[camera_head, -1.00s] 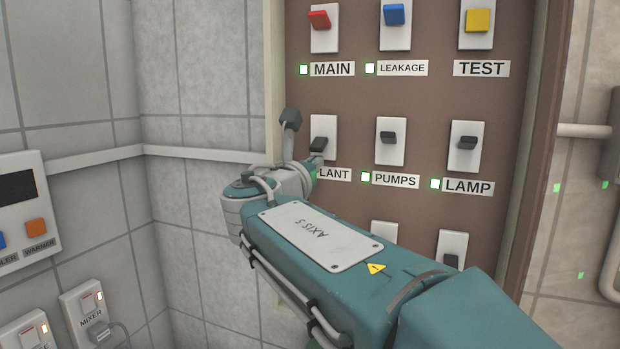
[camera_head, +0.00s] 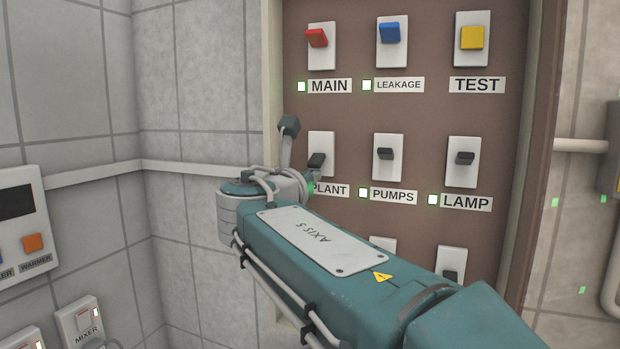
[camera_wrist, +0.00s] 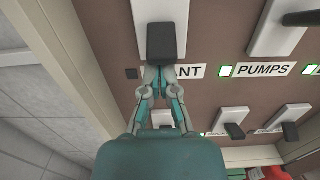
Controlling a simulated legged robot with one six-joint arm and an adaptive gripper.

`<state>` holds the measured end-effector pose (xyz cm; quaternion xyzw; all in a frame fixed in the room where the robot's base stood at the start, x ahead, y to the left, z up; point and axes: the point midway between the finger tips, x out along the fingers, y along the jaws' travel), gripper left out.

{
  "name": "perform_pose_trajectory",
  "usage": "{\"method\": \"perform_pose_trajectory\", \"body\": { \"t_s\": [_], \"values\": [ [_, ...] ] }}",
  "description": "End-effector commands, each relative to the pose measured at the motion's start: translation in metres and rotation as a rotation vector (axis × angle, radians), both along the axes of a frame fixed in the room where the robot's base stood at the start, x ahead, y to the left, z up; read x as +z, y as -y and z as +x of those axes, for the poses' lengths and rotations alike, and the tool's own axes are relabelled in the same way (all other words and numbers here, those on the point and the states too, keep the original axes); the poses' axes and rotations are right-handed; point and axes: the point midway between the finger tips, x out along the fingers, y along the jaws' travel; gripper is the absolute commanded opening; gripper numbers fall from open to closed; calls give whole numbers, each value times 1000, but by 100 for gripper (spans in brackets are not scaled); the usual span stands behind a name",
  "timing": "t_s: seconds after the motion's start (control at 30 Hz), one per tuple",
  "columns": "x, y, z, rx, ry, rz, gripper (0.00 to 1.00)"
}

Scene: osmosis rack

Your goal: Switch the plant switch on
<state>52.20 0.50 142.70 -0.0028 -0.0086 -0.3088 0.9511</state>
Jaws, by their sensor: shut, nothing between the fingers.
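The plant switch (camera_head: 317,161) is a black lever on a white plate, in the middle row at the left of the brown panel. In the wrist view its lever (camera_wrist: 166,40) sticks out at top centre. My gripper (camera_wrist: 161,72) is shut and empty, its fingertips just below the lever's lower end. I cannot tell whether they touch it. The PLANT label (camera_head: 330,190) is partly covered by my wrist in the head view and by the fingers in the wrist view.
The pumps switch (camera_head: 386,154) and lamp switch (camera_head: 464,158) are to the right, with lit green indicators. The main switch (camera_head: 317,38) is above. More switches (camera_wrist: 234,130) lie below. The panel's pale left frame (camera_head: 273,70) is close to my wrist.

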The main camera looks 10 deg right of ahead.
Motion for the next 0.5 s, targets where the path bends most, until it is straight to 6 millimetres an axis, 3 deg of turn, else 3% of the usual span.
{"method": "perform_pose_trajectory", "body": {
  "t_s": [0.5],
  "values": [
    [4, -2, -2, 0, -75, 55, 0]
  ]
}}
